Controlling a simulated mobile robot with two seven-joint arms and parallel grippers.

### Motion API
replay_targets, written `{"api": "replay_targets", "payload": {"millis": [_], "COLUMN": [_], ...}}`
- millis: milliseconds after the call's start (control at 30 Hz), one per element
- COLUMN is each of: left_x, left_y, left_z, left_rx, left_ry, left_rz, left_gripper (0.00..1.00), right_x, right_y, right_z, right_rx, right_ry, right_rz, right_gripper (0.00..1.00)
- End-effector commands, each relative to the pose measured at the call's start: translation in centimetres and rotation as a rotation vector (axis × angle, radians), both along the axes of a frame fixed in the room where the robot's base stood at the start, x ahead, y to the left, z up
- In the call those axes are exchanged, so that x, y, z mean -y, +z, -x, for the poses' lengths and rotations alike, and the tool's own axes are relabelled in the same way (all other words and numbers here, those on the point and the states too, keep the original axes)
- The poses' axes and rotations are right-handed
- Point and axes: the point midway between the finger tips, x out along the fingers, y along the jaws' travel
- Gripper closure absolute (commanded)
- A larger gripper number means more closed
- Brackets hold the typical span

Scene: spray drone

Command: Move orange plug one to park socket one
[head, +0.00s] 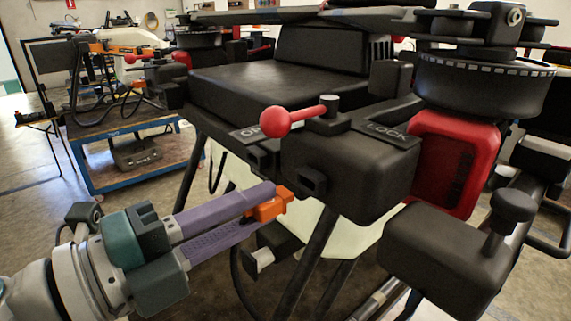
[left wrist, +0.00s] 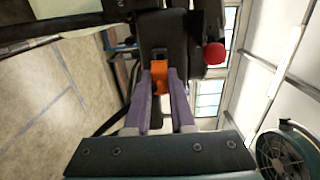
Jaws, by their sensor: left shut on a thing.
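My left gripper (head: 262,204) reaches in from the left with two purple fingers, shut on an orange plug (head: 268,207). The plug sits at the fingertips, below and left of a black box (head: 352,165) on the drone. In the left wrist view the orange plug (left wrist: 159,74) shows between the fingertips, in front of a black part. A small square black socket (head: 312,182) sticks out of the box's front, to the right of and above the plug. The plug appears apart from it. I cannot tell which socket is park socket one. My right gripper is not in view.
A red-ball lever (head: 278,121) stands out above the plug, by the OPEN and LOCK labels. Dark drone legs (head: 308,255) and a pale tank (head: 375,232) lie behind and below. A blue-framed cart (head: 130,150) stands farther left. A cable hangs below the gripper.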

Motion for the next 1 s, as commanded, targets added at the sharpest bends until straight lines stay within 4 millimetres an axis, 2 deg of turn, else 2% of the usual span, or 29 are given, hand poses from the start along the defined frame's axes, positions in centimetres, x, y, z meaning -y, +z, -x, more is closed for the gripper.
{"api": "replay_targets", "payload": {"millis": [500,1000], "left_x": [-1.6,-1.5], "left_y": [0.0,-0.2], "left_z": [1.1,1.4], "left_rx": [-0.001,0.0], "left_ry": [0.0,0.015], "left_rz": [-0.001,0.001], "left_gripper": [1.0,1.0], "right_x": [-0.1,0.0], "right_y": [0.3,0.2], "right_z": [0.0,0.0], "right_rx": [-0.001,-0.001], "right_ry": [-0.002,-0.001], "right_rz": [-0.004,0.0], "right_gripper": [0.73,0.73]}}
